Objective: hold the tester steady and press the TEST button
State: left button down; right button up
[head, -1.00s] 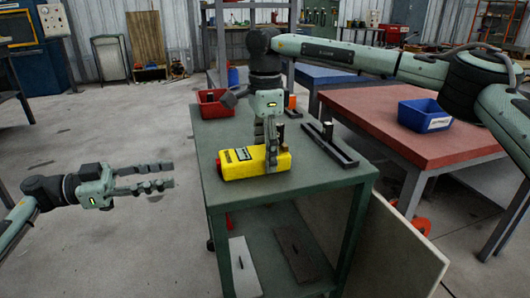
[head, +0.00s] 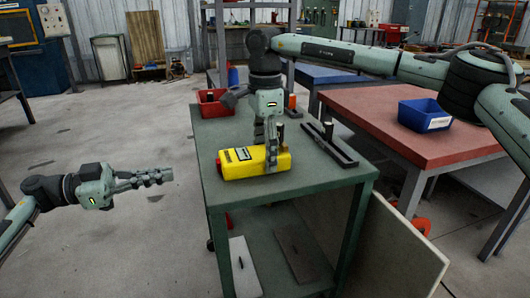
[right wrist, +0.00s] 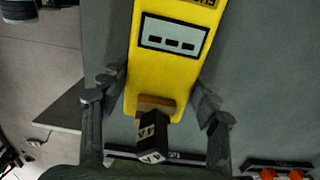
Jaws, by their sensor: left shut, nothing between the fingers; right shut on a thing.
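The yellow tester (head: 243,164) lies on the green cart top. Its display (right wrist: 172,36) shows in the right wrist view. A small red part (head: 219,167) sits at its left end; I cannot tell whether it is the TEST button, and I read no TEST label. My right gripper (head: 271,166) comes down from above and is shut on the tester towards its right end. In the right wrist view its fingers (right wrist: 158,105) lie on both sides of the body. My left gripper (head: 170,175) is shut and empty, left of the cart and apart from the tester.
The green cart (head: 300,178) also bears a red bin (head: 212,104) at its back left and a dark rail (head: 331,147) right of the tester. A red-topped table (head: 400,140) with a blue bin (head: 424,115) stands at right. Floor around my left gripper is clear.

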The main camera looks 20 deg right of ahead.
aim_at(203, 179)
dwell(0.8)
pick_arm(q)
jog(key=shift+s+a+f+n+t+y, duration=0.15)
jog(key=shift+n+t+y, duration=0.25)
jog(key=shift+n+t, duration=2.15)
jog(key=shift+s+a+r+n+t+y, duration=0.15)
jog(key=shift+n+t+y, duration=0.25)
jog(key=shift+n+t, duration=2.15)
jog(key=shift+s+a+f+n+t+y, duration=0.15)
jog(key=shift+n+t+y, duration=0.25)
jog(key=shift+n+t, duration=2.15)
jog(key=shift+n+g, duration=0.35)
jog(key=d, duration=0.8)
jog(key=shift+d, duration=0.4)
jog(key=shift+d, duration=0.4)
